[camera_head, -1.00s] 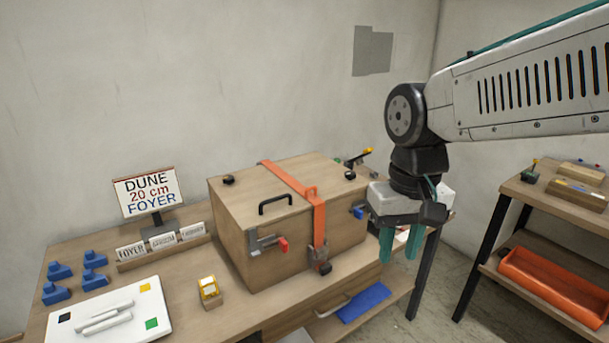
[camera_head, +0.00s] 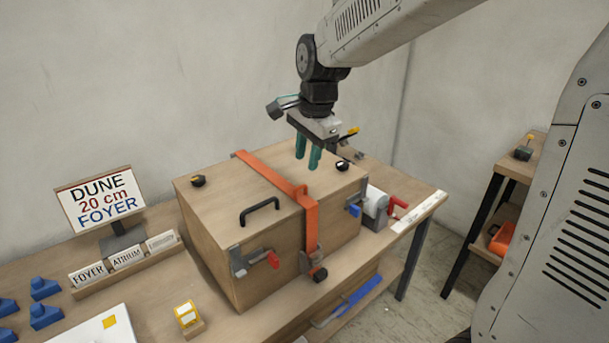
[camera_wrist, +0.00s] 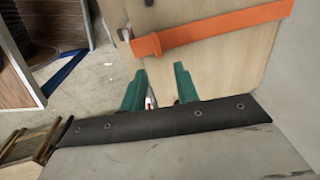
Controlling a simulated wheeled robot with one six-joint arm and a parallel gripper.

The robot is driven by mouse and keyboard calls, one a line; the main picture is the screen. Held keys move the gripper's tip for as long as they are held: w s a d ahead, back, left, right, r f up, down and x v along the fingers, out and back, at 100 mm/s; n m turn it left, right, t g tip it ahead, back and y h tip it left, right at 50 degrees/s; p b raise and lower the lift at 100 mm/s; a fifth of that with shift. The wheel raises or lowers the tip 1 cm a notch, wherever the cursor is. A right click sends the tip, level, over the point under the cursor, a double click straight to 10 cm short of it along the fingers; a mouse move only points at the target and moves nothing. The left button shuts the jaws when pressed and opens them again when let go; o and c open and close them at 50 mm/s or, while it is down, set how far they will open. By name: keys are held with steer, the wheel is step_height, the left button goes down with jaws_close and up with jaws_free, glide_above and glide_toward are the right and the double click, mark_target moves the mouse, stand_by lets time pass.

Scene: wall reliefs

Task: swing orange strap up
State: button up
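The orange strap (camera_head: 268,173) runs across the lid of a wooden box (camera_head: 215,218) and down its front face to a metal buckle (camera_head: 316,262). In the wrist view the strap (camera_wrist: 215,32) crosses the pale wood and ends at a metal part near the left edge of the box. My gripper (camera_head: 308,157) hangs above the right part of the lid, behind and right of the strap. Its two green fingers are apart with nothing between them. It also shows in the wrist view (camera_wrist: 158,84). The gripper does not appear to touch the strap.
The FOYER sign (camera_head: 101,198) and a yellow block (camera_head: 187,315) are left.

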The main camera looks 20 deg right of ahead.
mark_target(301, 186)
steer(key=f, duration=0.4)
steer(key=w+a+f, duration=0.1)
steer(key=f, duration=0.2)
steer(key=shift+w, duration=0.1)
